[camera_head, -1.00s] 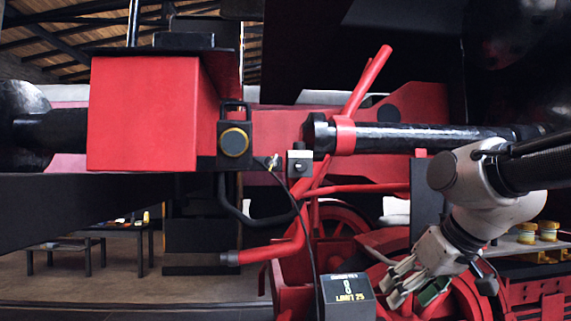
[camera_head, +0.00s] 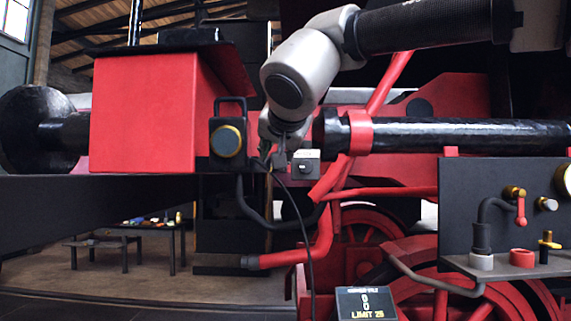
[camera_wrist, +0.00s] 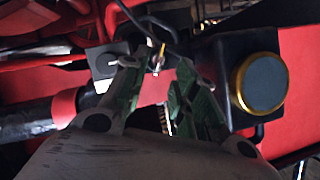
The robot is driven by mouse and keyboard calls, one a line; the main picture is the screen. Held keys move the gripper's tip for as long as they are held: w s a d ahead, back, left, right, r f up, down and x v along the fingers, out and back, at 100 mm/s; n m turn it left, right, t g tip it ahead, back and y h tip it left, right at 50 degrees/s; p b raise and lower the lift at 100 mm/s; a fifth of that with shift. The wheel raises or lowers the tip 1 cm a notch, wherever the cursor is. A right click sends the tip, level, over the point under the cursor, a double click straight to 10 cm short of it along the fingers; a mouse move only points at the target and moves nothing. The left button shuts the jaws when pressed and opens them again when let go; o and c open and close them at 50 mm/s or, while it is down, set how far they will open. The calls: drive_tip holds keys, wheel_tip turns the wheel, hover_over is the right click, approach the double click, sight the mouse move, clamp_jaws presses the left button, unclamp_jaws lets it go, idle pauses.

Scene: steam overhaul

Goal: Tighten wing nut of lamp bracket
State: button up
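The lamp (camera_head: 228,138) is a black box with a brass-rimmed round lens and a handle, at the end of the red box. It also shows at the right of the wrist view (camera_wrist: 262,82). In the wrist view a small brass and pale metal piece, apparently the wing nut (camera_wrist: 161,57), shows just beyond and between my fingertips. My gripper (camera_wrist: 157,72) is open, its green-padded fingers on either side of that piece. I cannot tell whether they touch it. In the head view my arm hides the wing nut and most of my fingers.
A grey box with a knob (camera_head: 304,167) sits close right of my gripper. A black cable (camera_head: 305,235) hangs below. A display (camera_head: 366,303) reads LIMIT 25. A black panel with fittings (camera_head: 510,215) stands at right, and red pipes (camera_head: 325,225) run nearby.

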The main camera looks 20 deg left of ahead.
drive_tip(key=x, duration=0.6)
drive_tip(key=shift+w, duration=0.2)
clamp_jaws()
